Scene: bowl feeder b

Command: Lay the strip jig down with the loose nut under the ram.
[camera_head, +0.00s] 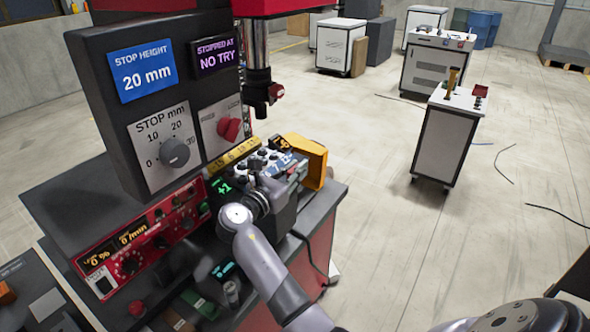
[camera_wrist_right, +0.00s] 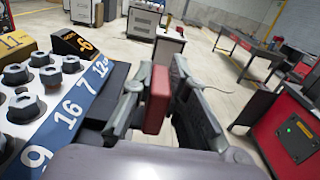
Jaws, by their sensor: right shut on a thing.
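The strip jig (camera_head: 254,161) has a white top with several dark nuts and a blue numbered edge. It lies on the bench below the press, and its nuts show large at the left of the right wrist view (camera_wrist_right: 22,105). The ram (camera_head: 258,88) is a dark vertical cylinder above and behind it. My right gripper (camera_head: 290,176) is at the jig's near right side. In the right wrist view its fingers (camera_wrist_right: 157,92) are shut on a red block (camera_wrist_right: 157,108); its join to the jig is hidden. I cannot tell which nut is loose. My left gripper is out of view.
The press panel (camera_head: 92,88) reads stop height 20 mm and "stopped at no try". A yellow scale (camera_head: 233,154) runs behind the jig, and a yellow-orange bin (camera_head: 314,164) stands at its right. A red control box (camera_head: 140,245) is at the left. Cabinets stand beyond open floor.

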